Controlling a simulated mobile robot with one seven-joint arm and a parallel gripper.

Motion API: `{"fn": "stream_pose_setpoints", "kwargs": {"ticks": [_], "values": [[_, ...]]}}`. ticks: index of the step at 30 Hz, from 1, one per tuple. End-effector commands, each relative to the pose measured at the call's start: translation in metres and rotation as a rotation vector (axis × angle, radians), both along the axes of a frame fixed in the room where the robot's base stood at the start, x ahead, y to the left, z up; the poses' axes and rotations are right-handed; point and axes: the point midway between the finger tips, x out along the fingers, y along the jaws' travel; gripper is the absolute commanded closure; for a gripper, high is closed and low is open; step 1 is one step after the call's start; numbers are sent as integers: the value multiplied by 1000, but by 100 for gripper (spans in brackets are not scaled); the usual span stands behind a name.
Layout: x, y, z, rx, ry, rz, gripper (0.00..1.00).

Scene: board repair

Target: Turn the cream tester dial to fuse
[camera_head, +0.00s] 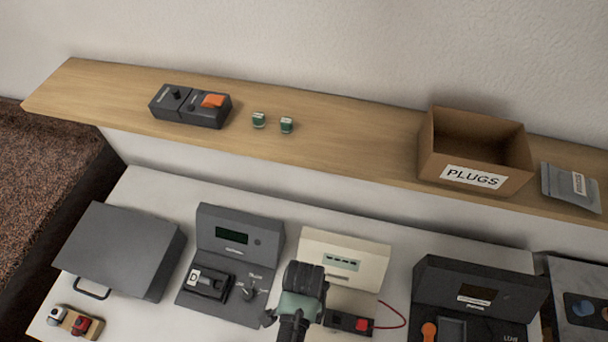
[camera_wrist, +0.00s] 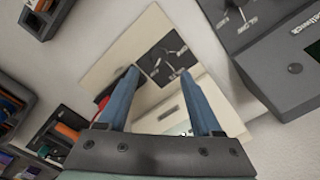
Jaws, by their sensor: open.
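The cream tester (camera_head: 368,262) stands upright-backed on the white bench, with a small display on its raised panel. My gripper (camera_head: 300,300) is above its left part and hides its dial in the head view. In the wrist view the cream tester (camera_wrist: 118,52) lies beyond my two blue fingers. My gripper (camera_wrist: 160,76) is open and empty, with its fingers apart. Dark controls on the cream face (camera_wrist: 167,58) show between and just past the fingertips. Which mark the dial points at is too small to read. I cannot tell whether a finger touches it.
A grey tester (camera_head: 238,222) with its own dial stands close on the left. A dark tester (camera_head: 470,265) with an orange knob stands on the right. A red wire (camera_head: 402,318) loops beside the cream tester. The shelf behind holds a PLUGS box (camera_head: 440,165).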

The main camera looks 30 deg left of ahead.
Motion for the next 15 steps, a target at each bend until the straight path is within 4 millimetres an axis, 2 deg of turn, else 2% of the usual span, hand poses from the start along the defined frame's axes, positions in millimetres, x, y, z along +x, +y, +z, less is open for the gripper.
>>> {"fn": "stream_pose_setpoints", "kwargs": {"ticks": [3,7,15], "values": [[0,0,22,0,-1,-1,34],[0,0,40,0,-1,0,34],[-1,0,55,0,1,0,34]]}}
